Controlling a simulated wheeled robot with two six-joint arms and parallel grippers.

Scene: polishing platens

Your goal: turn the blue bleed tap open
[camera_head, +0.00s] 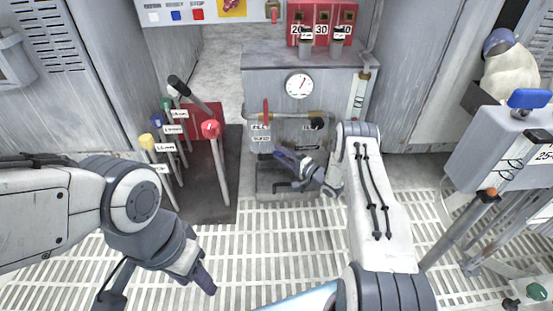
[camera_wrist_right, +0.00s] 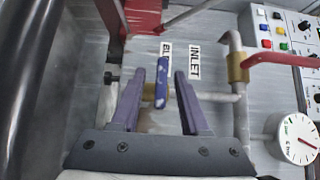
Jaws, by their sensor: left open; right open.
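The blue bleed tap (camera_wrist_right: 162,83) shows in the right wrist view as a short worn blue handle, in front of a brass fitting on a pipe. My right gripper (camera_wrist_right: 160,78) is open, with one finger on each side of the tap and visible gaps to it. In the head view my right gripper (camera_head: 284,168) is low in front of the grey cabinet, and I cannot make out the tap there. A partly covered label starting "BL" (camera_wrist_right: 166,50) is beside the tap. My left gripper (camera_head: 203,276) is open and empty over the grated floor at lower left.
A red lever (camera_head: 265,108) sits on the pipe above, near a round gauge (camera_head: 299,85). Levers with red (camera_head: 211,129) and black knobs stand to the left. A grey box with another blue handle (camera_head: 530,98) is at right. The grated floor (camera_head: 270,235) is mostly clear.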

